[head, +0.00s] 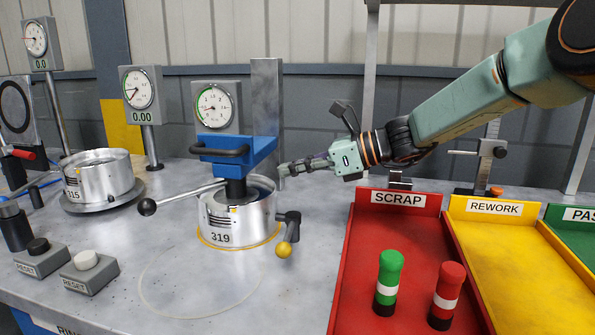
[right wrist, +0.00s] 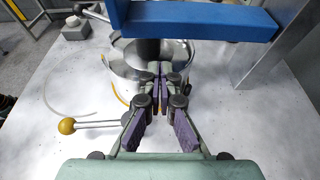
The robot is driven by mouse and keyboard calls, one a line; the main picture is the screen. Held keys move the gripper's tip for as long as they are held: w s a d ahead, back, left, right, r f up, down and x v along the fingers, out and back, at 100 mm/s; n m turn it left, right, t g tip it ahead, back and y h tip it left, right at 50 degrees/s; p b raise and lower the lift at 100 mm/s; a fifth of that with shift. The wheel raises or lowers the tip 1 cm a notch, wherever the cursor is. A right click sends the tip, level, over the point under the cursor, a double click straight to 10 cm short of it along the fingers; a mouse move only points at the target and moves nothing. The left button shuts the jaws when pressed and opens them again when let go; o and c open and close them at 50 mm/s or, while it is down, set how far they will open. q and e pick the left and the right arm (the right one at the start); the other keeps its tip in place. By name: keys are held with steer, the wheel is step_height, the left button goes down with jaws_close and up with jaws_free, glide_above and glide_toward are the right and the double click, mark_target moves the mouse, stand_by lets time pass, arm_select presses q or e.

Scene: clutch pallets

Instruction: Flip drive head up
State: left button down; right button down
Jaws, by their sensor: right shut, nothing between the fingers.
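The drive head is a blue block (head: 238,154) with a dark bar handle across its front. It is down over the silver drum marked 319 (head: 222,222), with a black spindle reaching into the drum. The blue block also spans the top of the right wrist view (right wrist: 200,20). My right gripper (head: 283,169) is shut and empty, just right of the head and drum, pointing left. In the right wrist view its fingertips (right wrist: 160,72) meet in front of the drum (right wrist: 125,55); contact cannot be told. My left gripper is not in view.
A lever with a black ball (head: 147,207) sticks out left of the drum; one with a yellow ball (head: 284,249) is at its right. A grey upright plate (head: 266,95) stands behind. The red SCRAP tray (head: 395,245) lies right. Drum 315 (head: 97,178) stands left.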

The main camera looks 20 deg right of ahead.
mark_target(265, 193)
steer(key=x, duration=0.2)
steer(key=b+x, duration=0.1)
steer(key=x, duration=0.2)
steer(key=shift+s+a, duration=0.2)
steer(key=shift+s, duration=0.05)
steer(key=shift+w+a+f, duration=0.25)
steer(key=shift+w+a, duration=0.15)
steer(key=shift+w, duration=0.2)
steer(key=shift+a+r, duration=0.1)
steer(key=shift+a, duration=0.1)
steer(key=shift+s, duration=0.1)
steer(key=shift+d, duration=0.1)
steer(key=shift+r, duration=0.2)
step_height(265, 193, up, 8)
steer(key=p, duration=0.7)
steer(key=shift+p, duration=0.35)
steer(key=shift+r, duration=0.15)
